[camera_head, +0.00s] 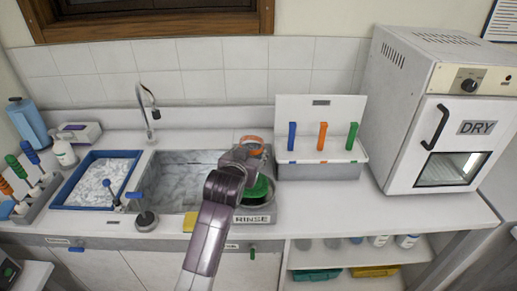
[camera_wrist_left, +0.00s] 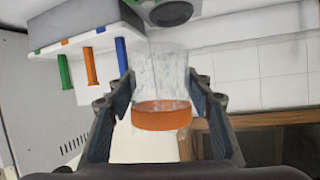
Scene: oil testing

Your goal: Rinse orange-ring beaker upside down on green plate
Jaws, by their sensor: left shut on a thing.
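My left gripper (camera_head: 243,158) is over the rinse station at the sink's right end. It is shut on a clear beaker (camera_wrist_left: 162,75) with an orange ring (camera_wrist_left: 162,116), which stands between the two fingers in the left wrist view (camera_wrist_left: 165,112). The wrist picture is upside down. In the head view the orange ring (camera_head: 253,140) is at the top, above the gripper. The green plate (camera_head: 257,189) lies below, partly hidden by my gripper; its round holder also shows in the wrist view (camera_wrist_left: 171,13). Whether the beaker touches the plate is unclear. My right gripper is not in view.
A sink (camera_head: 180,170) with a curved faucet (camera_head: 148,100) is to the left. A white rack (camera_head: 320,110) with blue, orange and green pegs stands to the right, then a drying oven (camera_head: 440,120). A blue tray (camera_head: 98,180) is at the left.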

